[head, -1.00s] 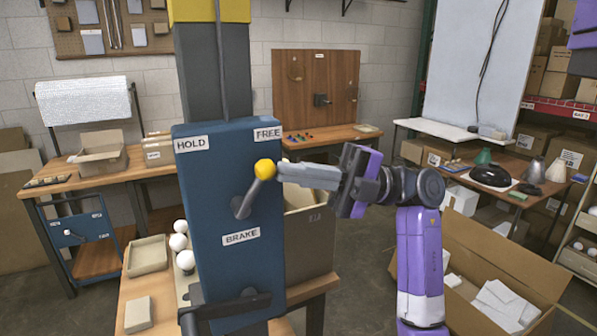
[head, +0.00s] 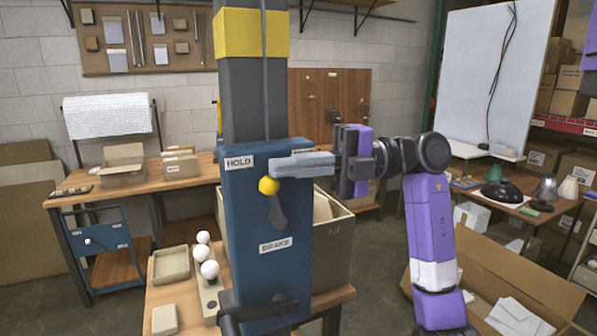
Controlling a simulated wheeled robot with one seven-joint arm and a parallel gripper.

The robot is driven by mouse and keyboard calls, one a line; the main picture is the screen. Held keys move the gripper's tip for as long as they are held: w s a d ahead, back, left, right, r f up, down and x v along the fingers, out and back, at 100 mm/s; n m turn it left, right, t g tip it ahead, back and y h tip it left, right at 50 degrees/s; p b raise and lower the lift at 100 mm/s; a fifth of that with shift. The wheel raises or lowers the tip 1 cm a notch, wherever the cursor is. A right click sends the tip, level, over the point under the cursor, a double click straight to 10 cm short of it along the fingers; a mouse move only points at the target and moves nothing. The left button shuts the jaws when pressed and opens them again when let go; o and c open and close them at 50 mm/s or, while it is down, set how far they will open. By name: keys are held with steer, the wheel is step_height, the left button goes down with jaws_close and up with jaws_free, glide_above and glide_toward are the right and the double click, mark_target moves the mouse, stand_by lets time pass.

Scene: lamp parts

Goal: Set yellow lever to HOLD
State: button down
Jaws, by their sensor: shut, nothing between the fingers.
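The yellow lever has a round yellow knob (head: 268,185) on a grey arm, mounted on the blue panel (head: 243,250). The lever points up and slightly left, between the HOLD label (head: 240,162) at the upper left and the panel's upper right. The BRAKE label (head: 275,245) is below the lever's pivot. My gripper (head: 275,168) is shut and empty, reaching in from the right with its tips just above the knob. I cannot tell whether they touch it. The gripper covers the upper right of the panel, so the FREE label is mostly hidden.
A grey post (head: 256,90) with a yellow band rises behind the panel. A dark handle (head: 258,312) sticks out at the panel's bottom. White balls (head: 209,269) and a tray (head: 171,264) sit left of it. An open cardboard box (head: 510,280) stands at the lower right.

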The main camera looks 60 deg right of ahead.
steer(key=shift+x, duration=0.75)
steer(key=shift+w+a+g+h, duration=0.2)
steer(key=shift+a+g+h, duration=0.3)
steer(key=shift+h, duration=0.1)
stand_by(0.4)
steer(key=f+b+v, duration=0.1)
steer(key=b+v, duration=0.1)
steer(key=v, duration=0.5)
steer(key=shift+s+d+r, duration=0.3)
steer(key=shift+r, duration=0.15)
